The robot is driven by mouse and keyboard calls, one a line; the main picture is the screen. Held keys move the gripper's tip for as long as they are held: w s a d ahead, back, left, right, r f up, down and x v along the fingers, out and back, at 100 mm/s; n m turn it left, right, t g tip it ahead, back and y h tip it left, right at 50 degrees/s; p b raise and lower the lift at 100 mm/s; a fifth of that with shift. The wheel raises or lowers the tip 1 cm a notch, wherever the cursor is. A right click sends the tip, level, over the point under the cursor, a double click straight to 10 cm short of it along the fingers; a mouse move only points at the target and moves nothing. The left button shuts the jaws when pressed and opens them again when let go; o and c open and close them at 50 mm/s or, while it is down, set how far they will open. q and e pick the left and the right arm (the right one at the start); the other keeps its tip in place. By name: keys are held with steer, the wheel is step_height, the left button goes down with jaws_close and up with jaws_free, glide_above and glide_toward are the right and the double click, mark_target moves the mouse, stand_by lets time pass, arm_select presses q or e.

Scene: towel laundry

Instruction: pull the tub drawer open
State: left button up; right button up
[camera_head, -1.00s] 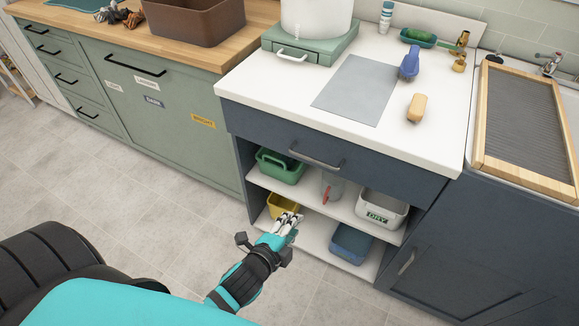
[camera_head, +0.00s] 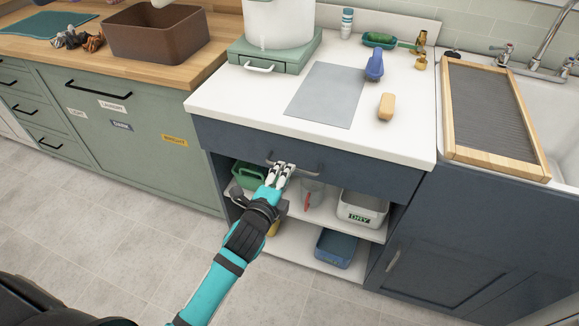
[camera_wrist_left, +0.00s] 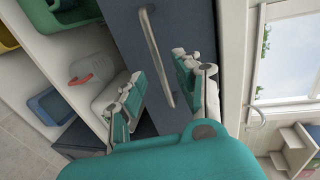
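A dark blue drawer (camera_head: 350,172) sits shut under the white countertop, with a grey bar handle (camera_head: 300,170) across its front. The handle also shows in the left wrist view (camera_wrist_left: 155,55). My left gripper (camera_head: 282,168) is in front of the left part of this handle. In the left wrist view my left gripper (camera_wrist_left: 160,88) is open, its fingers apart on either side of the handle's line; contact cannot be told. My right gripper is not in view.
Open shelves below the drawer hold a green tub (camera_head: 247,176), a clear jug (camera_head: 311,192), a grey bin labelled DRY (camera_head: 362,208) and a blue tub (camera_head: 336,247). A white pot (camera_head: 278,25) stands on a small green drawer unit (camera_head: 292,62) on the counter. The floor in front is clear.

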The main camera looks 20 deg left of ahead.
arm_select(q)
steer(key=shift+x, duration=2.35)
jaws_close()
